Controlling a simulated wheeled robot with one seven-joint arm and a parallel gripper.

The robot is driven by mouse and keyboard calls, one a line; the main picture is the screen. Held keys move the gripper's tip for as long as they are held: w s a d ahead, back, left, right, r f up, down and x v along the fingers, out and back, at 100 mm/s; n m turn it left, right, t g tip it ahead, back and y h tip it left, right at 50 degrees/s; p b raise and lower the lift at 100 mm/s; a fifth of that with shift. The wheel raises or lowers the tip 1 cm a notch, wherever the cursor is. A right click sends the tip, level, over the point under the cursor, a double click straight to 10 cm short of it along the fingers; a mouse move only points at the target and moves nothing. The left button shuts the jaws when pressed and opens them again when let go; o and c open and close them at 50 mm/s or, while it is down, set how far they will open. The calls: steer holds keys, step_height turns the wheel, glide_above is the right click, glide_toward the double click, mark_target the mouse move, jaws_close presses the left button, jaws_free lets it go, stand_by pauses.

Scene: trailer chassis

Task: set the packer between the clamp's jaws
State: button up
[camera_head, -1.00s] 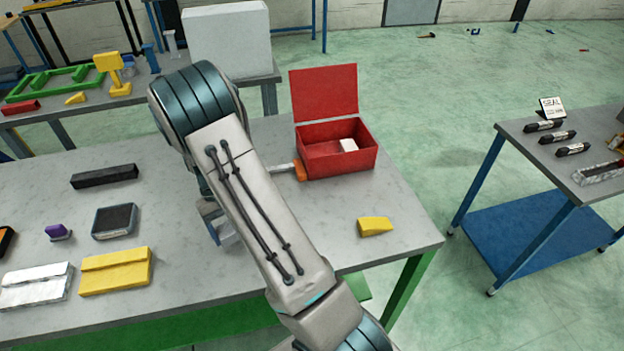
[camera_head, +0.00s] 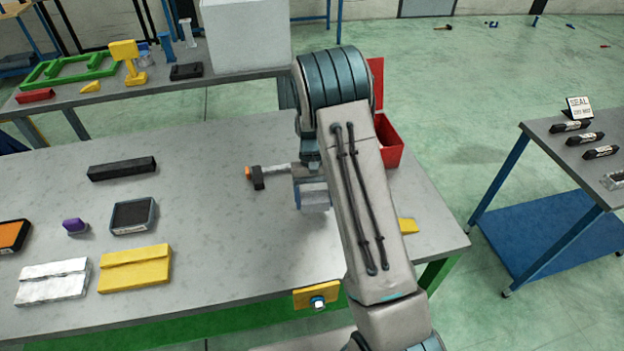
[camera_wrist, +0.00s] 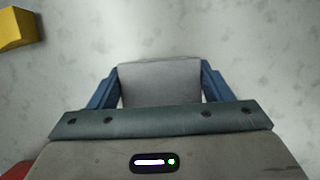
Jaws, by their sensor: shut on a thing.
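The packer, a plain grey block (camera_wrist: 160,82), is held between the two blue fingers of my gripper (camera_wrist: 160,70) in the wrist view. In the head view my gripper (camera_head: 312,198) is over the right part of the grey bench, partly hidden by my arm. A bar clamp (camera_head: 275,169) lies just beyond it, with a dark jaw and an orange tip at its left end. The clamp's right part is hidden behind my arm. I cannot tell the packer's height above the bench.
A red open box (camera_head: 391,145) stands behind my arm, and a yellow wedge (camera_head: 408,226) lies right of it. A yellow fitting with a knob (camera_head: 316,297) is at the bench's front edge. Yellow (camera_head: 135,270) and white packs (camera_head: 52,283) lie left. The bench middle is clear.

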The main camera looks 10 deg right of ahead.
steer(key=w+m+y, duration=0.1)
steer(key=w+m, duration=0.1)
steer(key=w, duration=0.3)
steer(key=w+r+m+t+y+b, duration=0.1)
steer(key=w+m, duration=0.2)
steer(key=w, duration=0.2)
steer(key=w+r+m, duration=0.1)
steer(key=w+m, duration=0.2)
steer(key=w, duration=0.3)
steer(key=shift+a+r+t+y+b, duration=0.1)
steer(key=shift+r+t+y+b, duration=0.1)
steer(key=shift+t+y+b, duration=0.15)
steer(key=shift+w+r+m+t+y+b, duration=0.75)
steer(key=shift+w+r+m+t+b, duration=0.65)
steer(key=shift+w+r+m, duration=2.55)
steer(key=shift+m, duration=0.45)
steer(key=shift+s+d+f+b, duration=0.1)
steer(key=shift+s+f+b, duration=0.05)
steer(key=shift+s+f, duration=1.35)
steer(key=shift+s+d+f+b, duration=0.1)
steer(key=shift+s+f, duration=1.15)
steer(key=shift+s, duration=0.4)
steer(key=shift+s+f+b, duration=0.15)
steer(key=shift+s+f, duration=1.25)
steer(key=shift+s, duration=0.2)
steer(key=shift+f+p, duration=0.7)
steer(key=shift+f, duration=1.35)
steer(key=shift+s+f, duration=0.1)
